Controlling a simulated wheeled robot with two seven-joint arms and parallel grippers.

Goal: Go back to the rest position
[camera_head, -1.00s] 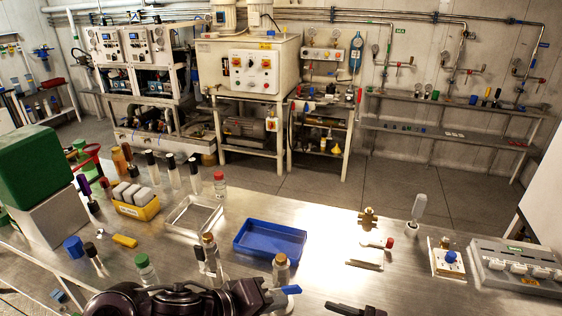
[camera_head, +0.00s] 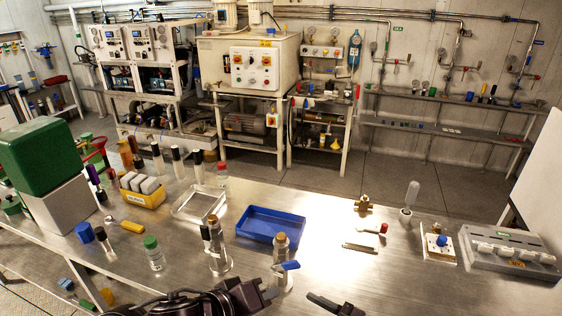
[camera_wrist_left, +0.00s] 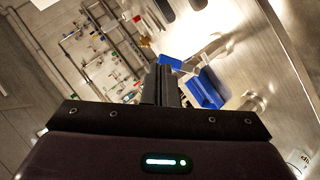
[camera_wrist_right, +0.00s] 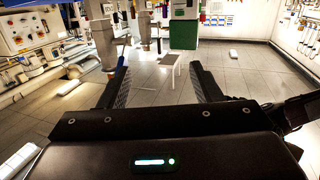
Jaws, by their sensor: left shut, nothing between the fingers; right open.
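My left gripper (camera_head: 268,292) is low in the head view, its arm coming in from the left along the front edge. Its fingers are together and empty in the left wrist view (camera_wrist_left: 162,78), with the bench beyond them. In the head view it is close to a corked glass bottle (camera_head: 281,262) with a blue-tipped piece beside it; I cannot tell whether they touch. My right gripper (camera_head: 326,303) shows only partly at the bottom of the head view. In the right wrist view its fingers (camera_wrist_right: 160,78) are apart with nothing between them.
A steel bench (camera_head: 330,235) holds a blue tray (camera_head: 272,226), a clear tray (camera_head: 198,203), a yellow rack (camera_head: 143,194), a green-capped bottle (camera_head: 154,253) and a green box (camera_head: 38,157). A grey switch unit (camera_head: 510,252) is at the right.

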